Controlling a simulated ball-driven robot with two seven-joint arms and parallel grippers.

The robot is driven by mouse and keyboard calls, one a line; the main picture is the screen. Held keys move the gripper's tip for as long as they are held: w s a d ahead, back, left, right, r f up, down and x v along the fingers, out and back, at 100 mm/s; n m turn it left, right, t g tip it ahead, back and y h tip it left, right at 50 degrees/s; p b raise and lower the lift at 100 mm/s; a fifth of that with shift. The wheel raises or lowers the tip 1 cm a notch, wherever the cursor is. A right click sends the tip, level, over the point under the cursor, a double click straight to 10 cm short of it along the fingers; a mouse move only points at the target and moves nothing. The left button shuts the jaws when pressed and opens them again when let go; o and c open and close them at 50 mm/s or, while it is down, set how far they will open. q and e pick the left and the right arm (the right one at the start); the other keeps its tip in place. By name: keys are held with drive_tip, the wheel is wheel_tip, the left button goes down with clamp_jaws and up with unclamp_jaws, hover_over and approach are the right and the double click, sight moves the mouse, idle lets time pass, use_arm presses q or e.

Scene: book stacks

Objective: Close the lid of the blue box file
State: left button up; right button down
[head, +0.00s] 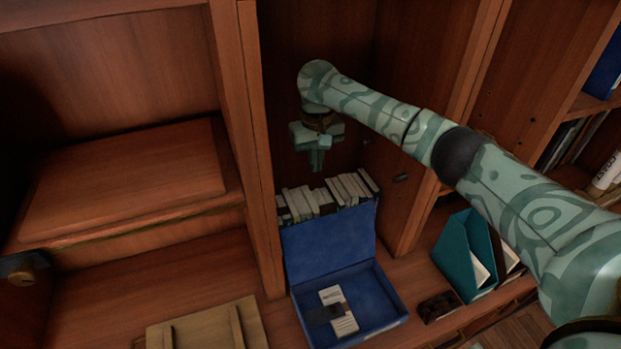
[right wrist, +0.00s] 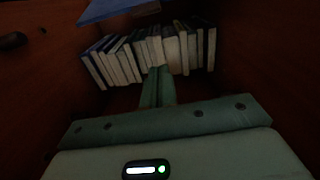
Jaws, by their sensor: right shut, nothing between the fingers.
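The blue box file (head: 372,302) stands open on the shelf, its lid (head: 328,247) raised and leaning back toward a row of books. A small white and dark item (head: 338,310) lies inside it. My right gripper (head: 317,168) is shut and empty, pointing down above the row of books behind the lid. In the right wrist view my gripper (right wrist: 158,72) points at the books, and a blue edge (right wrist: 115,8), probably the lid, shows at the top. My left gripper is not in view.
The row of books (head: 322,197) stands behind the lid, between upright wooden panels (head: 250,150). A teal magazine file (head: 466,255) and a small dark tray (head: 439,306) stand to the right.

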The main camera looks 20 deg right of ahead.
wheel_tip(320, 180, down, 9)
drive_tip(key=b, duration=0.4)
drive_tip(key=shift+s+d+f, duration=0.1)
drive_tip(key=shift+s, duration=0.05)
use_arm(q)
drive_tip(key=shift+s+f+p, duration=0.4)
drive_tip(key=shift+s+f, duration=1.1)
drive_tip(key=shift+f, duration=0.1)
use_arm(e)
drive_tip(key=shift+s+r, duration=0.25)
drive_tip(key=shift+s, duration=0.5)
drive_tip(key=shift+s+r, duration=0.25)
drive_tip(key=shift+s, duration=0.45)
drive_tip(key=shift+s+r, duration=0.25)
drive_tip(key=shift+s, duration=0.5)
